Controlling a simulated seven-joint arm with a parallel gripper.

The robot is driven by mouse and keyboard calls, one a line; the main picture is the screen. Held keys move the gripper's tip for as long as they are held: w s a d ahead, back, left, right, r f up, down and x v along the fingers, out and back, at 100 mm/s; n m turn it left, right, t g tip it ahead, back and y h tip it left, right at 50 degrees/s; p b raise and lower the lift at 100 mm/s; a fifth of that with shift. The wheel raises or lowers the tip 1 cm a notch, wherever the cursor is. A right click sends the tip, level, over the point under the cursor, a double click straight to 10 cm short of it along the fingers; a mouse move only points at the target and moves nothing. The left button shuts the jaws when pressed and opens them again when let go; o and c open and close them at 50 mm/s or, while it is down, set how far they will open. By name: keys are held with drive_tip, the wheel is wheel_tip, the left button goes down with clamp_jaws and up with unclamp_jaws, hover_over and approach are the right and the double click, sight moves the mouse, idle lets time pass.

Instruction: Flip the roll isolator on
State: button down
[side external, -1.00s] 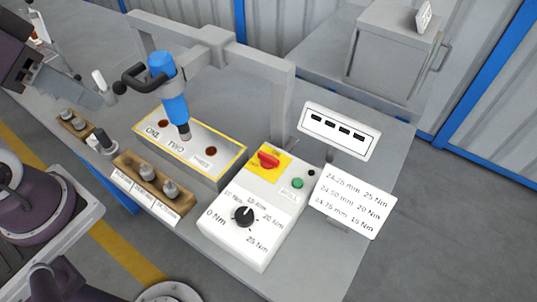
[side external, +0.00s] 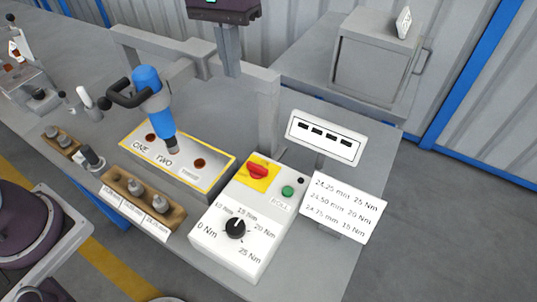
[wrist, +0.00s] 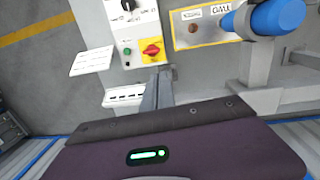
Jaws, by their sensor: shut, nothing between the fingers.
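The roll isolator (side external: 258,171) is a red rotary handle on a yellow plate, on top of the white control box (side external: 222,252). It also shows in the wrist view (wrist: 151,49). A green button (side external: 288,191) beside the "ROLL" label sits next to it. My gripper (side external: 230,74) hangs at the top of the side view, fingers pointing down, shut and empty. It is behind and above the isolator, apart from it. In the wrist view the shut fingers (wrist: 160,72) appear just below the isolator. The handle's on/off lettering is too small to read.
A black torque dial (side external: 235,228) is on the same box. A grey frame (side external: 267,110) holds a blue tool (side external: 150,88) over a yellow-edged plate (side external: 213,178). A slotted display (side external: 323,138) and a torque sign (side external: 342,207) stand on the right.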

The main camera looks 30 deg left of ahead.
sight(257, 169)
drive_tip(key=w+d+f+g, duration=0.1)
drive_tip(key=w+d+f, duration=0.1)
drive_tip(key=f, duration=0.5)
drive_tip(key=w+d+f+g+y, duration=0.1)
drive_tip(key=w+d+f, duration=0.1)
drive_tip(key=d+f, duration=0.2)
wheel_tip(257, 169, down, 3)
drive_tip(key=shift+d+f, duration=0.1)
drive_tip(key=shift+d, duration=0.3)
drive_tip(key=shift+s, duration=0.1)
drive_tip(key=x, duration=1)
drive_tip(key=shift+s, duration=0.15)
